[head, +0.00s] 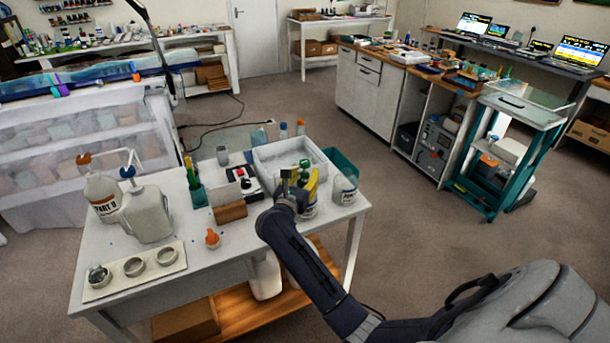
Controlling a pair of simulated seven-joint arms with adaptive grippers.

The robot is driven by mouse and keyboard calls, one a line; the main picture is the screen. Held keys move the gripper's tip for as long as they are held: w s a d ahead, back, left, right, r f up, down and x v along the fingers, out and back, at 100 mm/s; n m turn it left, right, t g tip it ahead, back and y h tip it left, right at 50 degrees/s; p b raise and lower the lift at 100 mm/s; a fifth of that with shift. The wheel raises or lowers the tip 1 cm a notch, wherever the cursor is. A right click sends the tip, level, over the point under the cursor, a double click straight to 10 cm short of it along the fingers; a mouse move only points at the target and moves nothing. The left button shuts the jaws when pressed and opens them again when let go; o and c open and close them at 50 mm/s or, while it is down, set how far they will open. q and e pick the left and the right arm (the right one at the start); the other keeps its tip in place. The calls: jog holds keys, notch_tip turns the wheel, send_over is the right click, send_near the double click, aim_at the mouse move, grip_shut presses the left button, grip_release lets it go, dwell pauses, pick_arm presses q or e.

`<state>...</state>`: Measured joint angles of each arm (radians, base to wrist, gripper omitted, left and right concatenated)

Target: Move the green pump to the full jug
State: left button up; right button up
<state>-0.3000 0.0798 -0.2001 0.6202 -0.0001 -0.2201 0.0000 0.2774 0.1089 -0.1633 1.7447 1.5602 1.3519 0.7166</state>
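My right gripper (288,183) is over the right part of the white table, its arm coming from the lower right. A small green part (304,163), perhaps the green pump's head, shows just beyond its fingertips. I cannot tell whether the fingers touch it or are closed. A white labelled container (309,211) with yellow above it is partly hidden behind the gripper. A white jug marked "PART B" (103,198) with an orange pump and a larger white jug (148,214) with a blue pump stand at left. Fill levels cannot be seen. My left gripper is not in view.
A white labelled tub (345,189) stands at the table's right edge, near a white tray (262,157). A loose orange piece (212,238) lies near the front. A strip with three cups (134,277) is at front left. The table's front middle is mostly clear.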

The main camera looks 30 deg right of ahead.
jog(key=shift+o, duration=1)
jog(key=v, duration=1.1)
jog(key=shift+s+a+r, duration=0.1)
jog(key=shift+r, duration=0.75)
jog(key=shift+s+a+r, duration=0.1)
jog(key=shift+a+r, duration=0.05)
jog(key=shift+r, duration=0.65)
jog(key=shift+s+a+r, duration=0.1)
jog(key=shift+s+r, duration=0.05)
jog(key=shift+r, duration=0.7)
